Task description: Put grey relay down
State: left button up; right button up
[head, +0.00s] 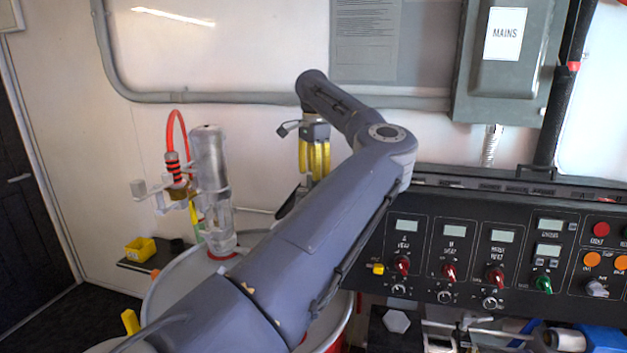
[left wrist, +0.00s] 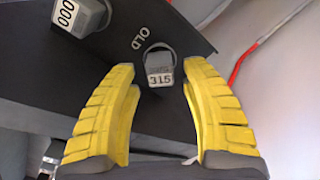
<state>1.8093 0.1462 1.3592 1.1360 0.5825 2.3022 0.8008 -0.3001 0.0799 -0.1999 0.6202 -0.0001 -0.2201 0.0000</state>
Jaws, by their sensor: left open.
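My left gripper (left wrist: 160,78) is open, with its two yellow fingers spread on either side of a grey relay (left wrist: 159,66) marked 315. The relay rests on a black surface (left wrist: 195,85) beside the printed word OLD. A gap shows between it and each finger. A second grey block (left wrist: 82,14), marked 000, is at the upper left of the left wrist view, partly cut off. In the head view the left gripper (head: 314,176) points down near the wall, behind my forearm. I cannot make out the relay there. My right gripper is not in view.
A control panel (head: 470,235) with knobs and displays stands at the right, under a grey MAINS box (head: 505,60). A clear cylinder pump (head: 210,170) on a drum (head: 180,275) stands at the left. A small yellow bin (head: 140,249) sits on a low shelf.

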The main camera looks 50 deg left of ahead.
pick_arm(q)
notch_tip(320, 180, up, 10)
dwell(0.5)
dwell(0.3)
